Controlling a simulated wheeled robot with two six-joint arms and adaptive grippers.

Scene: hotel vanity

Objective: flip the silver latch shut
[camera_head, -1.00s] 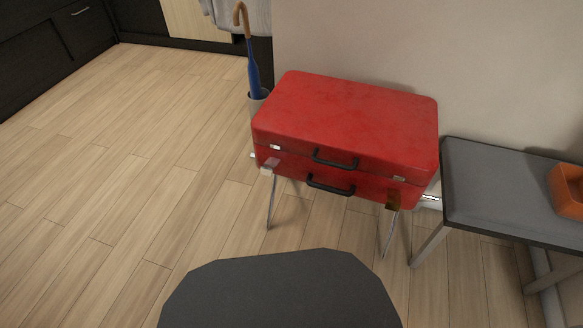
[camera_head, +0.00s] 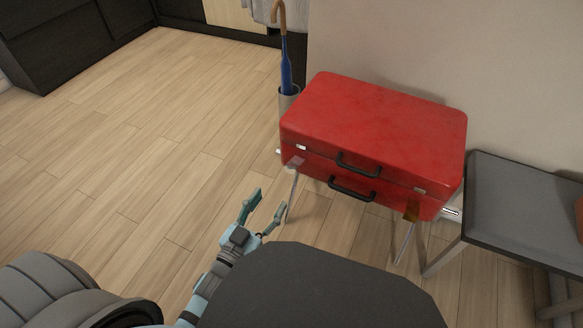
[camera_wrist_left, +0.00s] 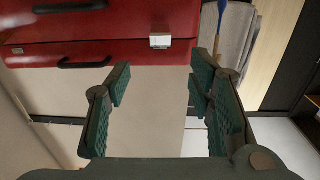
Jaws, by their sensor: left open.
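A red suitcase (camera_head: 375,120) rests on a thin-legged stand, its lid down, with two black handles on the front. A small silver latch (camera_head: 301,147) sits on the front seam near its left end; a second latch (camera_head: 420,190) is near the right end. In the left wrist view, where the scene looks upside down, the silver latch (camera_wrist_left: 160,41) shows between and beyond my fingertips. I cannot tell whether it is flipped shut. My left gripper (camera_head: 268,203) is open and empty, apart from the case, in front of and below its left end. My right gripper is not in view.
A blue umbrella (camera_head: 286,66) stands in a holder (camera_head: 288,100) close to the case's left end. A grey bench (camera_head: 520,205) stands at the right, and a wall is behind the case. The wooden floor to the left is open.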

